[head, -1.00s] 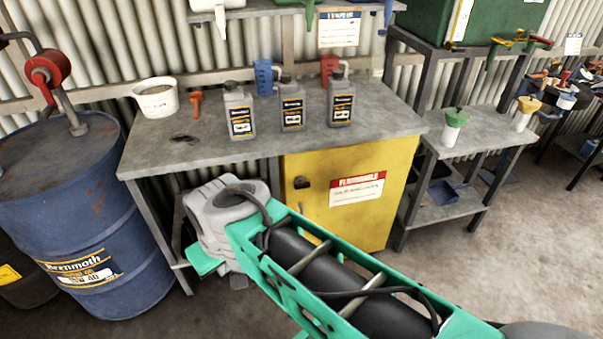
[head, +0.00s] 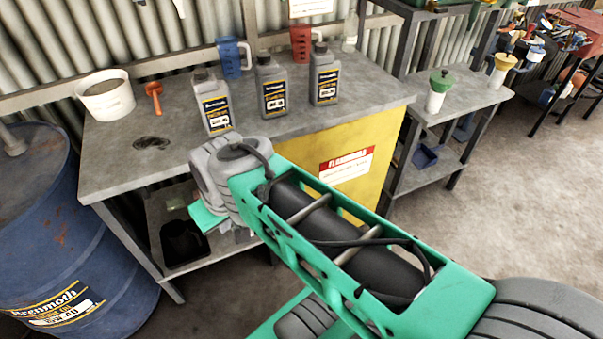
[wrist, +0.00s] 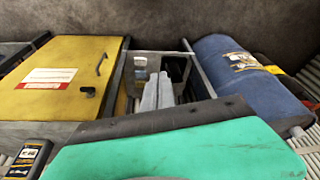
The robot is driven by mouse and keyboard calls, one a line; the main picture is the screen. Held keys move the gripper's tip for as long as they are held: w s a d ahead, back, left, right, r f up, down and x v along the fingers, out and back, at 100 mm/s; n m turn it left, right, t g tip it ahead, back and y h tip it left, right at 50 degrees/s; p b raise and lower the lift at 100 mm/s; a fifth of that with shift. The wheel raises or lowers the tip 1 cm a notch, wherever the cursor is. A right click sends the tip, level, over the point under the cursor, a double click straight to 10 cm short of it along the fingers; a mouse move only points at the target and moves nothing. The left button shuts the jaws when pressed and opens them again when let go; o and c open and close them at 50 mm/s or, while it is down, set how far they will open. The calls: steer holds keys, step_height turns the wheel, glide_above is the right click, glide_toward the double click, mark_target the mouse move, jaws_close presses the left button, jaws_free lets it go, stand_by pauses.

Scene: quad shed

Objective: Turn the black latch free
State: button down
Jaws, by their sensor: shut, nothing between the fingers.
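The yellow cabinet (head: 360,150) stands under the bench, with a red and white flammable label on its door. It also fills the left of the wrist view (wrist: 60,85), which sees the scene turned over. The small black latch (wrist: 88,92) is on the door there, near a dark bar handle (wrist: 102,64). In the head view my arm covers the latch. My gripper (wrist: 160,77) shows grey fingers, shut and empty, in front of the open bay beside the cabinet. It is apart from the latch, which lies to its left in the wrist view.
A blue drum (head: 60,230) stands left of the bench (head: 180,155). Bottles (head: 272,88), jugs (head: 232,58) and a white bucket (head: 106,95) stand on the bench top. A black container (head: 183,243) sits on the lower shelf. Floor at the right (head: 520,200) is clear.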

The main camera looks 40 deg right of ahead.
steer(key=w+d+f+m+t+b, duration=0.1)
steer(key=w+d+f+t+b, duration=0.2)
steer(key=w+d+f+b, duration=0.35)
steer(key=w+d+f+t+b, duration=0.2)
steer(key=w+d+f+b, duration=0.2)
steer(key=d+f+b, duration=0.6)
steer(key=s+d+m+t+h+b, duration=0.1)
steer(key=s+d+t+h+b, duration=0.1)
steer(key=d+b, duration=0.4)
steer(key=s+d+m+t+h+b, duration=0.1)
steer(key=s+d+t+h+b, duration=0.1)
steer(key=d+b, duration=0.4)
steer(key=d+t, duration=0.1)
steer(key=d, duration=0.3)
steer(key=shift+d+t, duration=0.25)
steer(key=shift+t, duration=0.15)
steer(key=shift+f, duration=0.1)
steer(key=w+d+f+b, duration=0.2)
steer(key=w+f, duration=0.4)
steer(key=w, duration=0.3)
steer(key=shift+w+d+f+m+b, duration=0.15)
steer(key=shift+d+f+m+b, duration=0.15)
steer(key=shift+b, duration=0.4)
